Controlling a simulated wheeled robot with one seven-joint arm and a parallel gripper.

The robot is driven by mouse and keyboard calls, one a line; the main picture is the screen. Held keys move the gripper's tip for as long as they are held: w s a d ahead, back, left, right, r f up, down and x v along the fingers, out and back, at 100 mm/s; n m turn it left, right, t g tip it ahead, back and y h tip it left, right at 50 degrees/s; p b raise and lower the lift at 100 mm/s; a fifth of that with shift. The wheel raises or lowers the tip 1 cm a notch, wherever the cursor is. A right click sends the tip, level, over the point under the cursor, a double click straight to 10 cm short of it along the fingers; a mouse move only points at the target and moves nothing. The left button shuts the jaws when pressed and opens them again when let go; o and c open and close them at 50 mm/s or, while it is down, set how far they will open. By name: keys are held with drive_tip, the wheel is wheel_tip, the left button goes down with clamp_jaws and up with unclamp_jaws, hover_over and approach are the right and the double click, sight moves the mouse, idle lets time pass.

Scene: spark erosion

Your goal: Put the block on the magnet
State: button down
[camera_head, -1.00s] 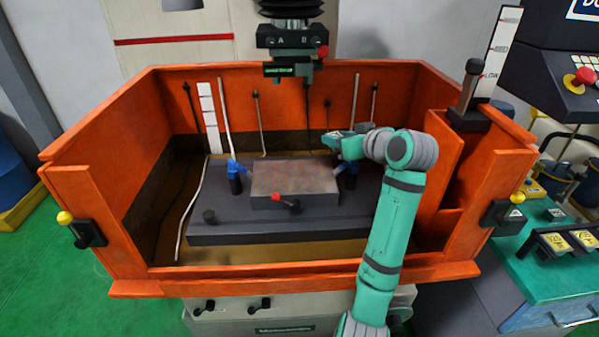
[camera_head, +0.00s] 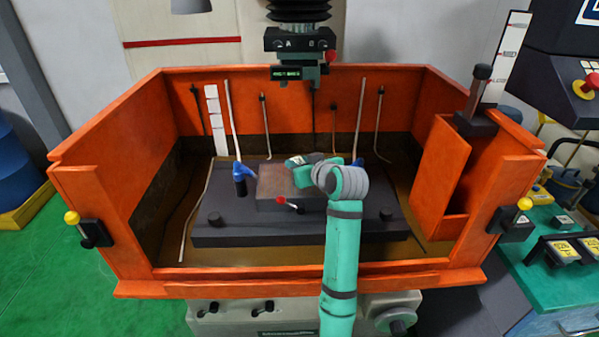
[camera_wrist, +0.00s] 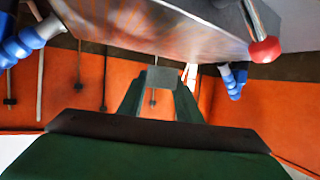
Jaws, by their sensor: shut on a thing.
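The magnet (camera_head: 271,187) is a flat block with a brownish top and grey sides, on the dark table inside the orange tank. A small lever with a red knob (camera_head: 281,200) is on its front. It also shows large at the top of the wrist view (camera_wrist: 150,28), with the red knob (camera_wrist: 264,50). My gripper (camera_wrist: 160,82) is shut on a small grey block (camera_wrist: 163,76) at its fingertips. In the head view my gripper (camera_head: 293,161) is over the magnet's right part, which my arm partly hides. I cannot tell the block's height above the magnet.
A blue-topped nozzle (camera_head: 241,172) stands left of the magnet. The machine head (camera_head: 299,42) hangs above and behind. Orange tank walls (camera_head: 115,165) surround the dark table (camera_head: 225,232). Several thin rods and hoses stand along the back wall.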

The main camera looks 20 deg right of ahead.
drive_tip(key=shift+f, duration=1.4)
drive_tip(key=shift+f, duration=0.15)
drive_tip(key=c, duration=1.3)
unclamp_jaws()
drive_tip(key=v, duration=1.2)
